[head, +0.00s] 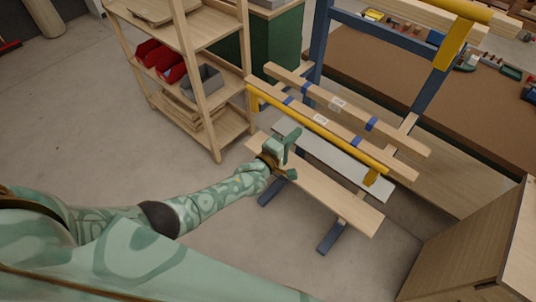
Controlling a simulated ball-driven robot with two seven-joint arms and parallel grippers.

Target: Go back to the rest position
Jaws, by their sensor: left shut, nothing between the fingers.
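My left arm reaches in from the lower left. My left gripper (290,155) is shut and empty, in front of the wooden boards of a blue-framed rack. It overlaps the lower board (335,200) in the picture; I cannot tell whether it touches it. My right gripper is not in view.
The rack has a yellow bar (330,135) and blue-marked wooden beams (345,108). A wooden shelf unit (205,85) with red bins (165,62) and a grey bin (203,82) stands behind left. A wooden cabinet (465,245) is at lower right. Concrete floor (80,120) is clear at left.

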